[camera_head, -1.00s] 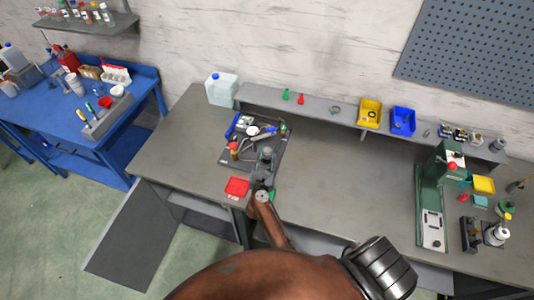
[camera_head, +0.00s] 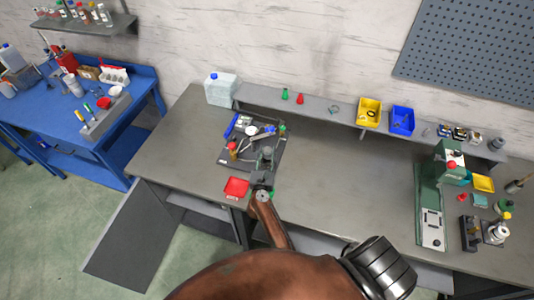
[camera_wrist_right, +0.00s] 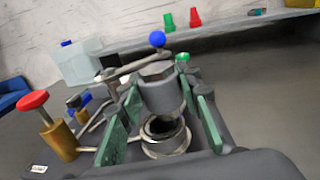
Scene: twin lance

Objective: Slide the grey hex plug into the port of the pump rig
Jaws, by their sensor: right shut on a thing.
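My right gripper (camera_head: 265,160) is over the near part of the pump rig's dark base (camera_head: 227,157). In the right wrist view its green fingers (camera_wrist_right: 163,110) are shut on the grey hex plug (camera_wrist_right: 162,93). Below the plug is a round metal port (camera_wrist_right: 168,146) with a dark opening. The plug's lower end overlaps the far side of that opening in the picture; I cannot tell whether it touches or enters. The rig also shows a brass valve with a red knob (camera_wrist_right: 32,100) and a blue-knobbed lever (camera_wrist_right: 157,39). My left gripper is not in view.
A white jug (camera_head: 221,89) stands behind the rig. A shelf (camera_head: 320,107) with yellow and blue bins runs along the back. A green machine (camera_head: 430,205) is at right; the middle bench is clear.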

